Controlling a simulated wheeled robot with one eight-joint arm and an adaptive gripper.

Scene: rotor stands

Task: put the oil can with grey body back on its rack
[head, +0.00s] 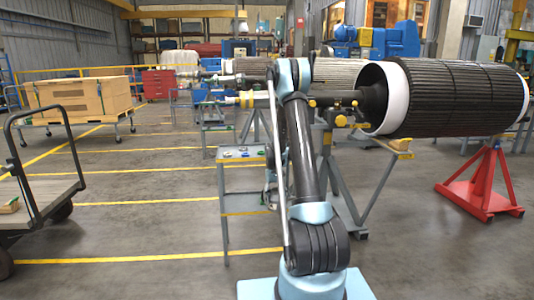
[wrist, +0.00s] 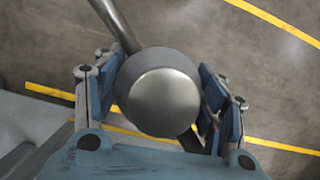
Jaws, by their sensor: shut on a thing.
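The oil can with grey body (wrist: 165,98) is between the blue-padded fingers of my gripper (wrist: 158,92) in the wrist view. I see its round, dull metal end, with a thin grey spout or tube running to the upper left. The fingers press on it from both sides, and it is held above the floor. In the head view my own arm hides most of the gripper and the can. A grey stand (head: 240,163) with several small coloured things on top is left of my arm; I cannot tell if it is the rack.
A large dark rotor (head: 455,97) lies right of my arm, with a red stand (head: 482,185) under its far end. A cart (head: 30,200) is at the left edge. Wooden crates (head: 85,95) stand behind it. The floor between cart and grey stand is clear.

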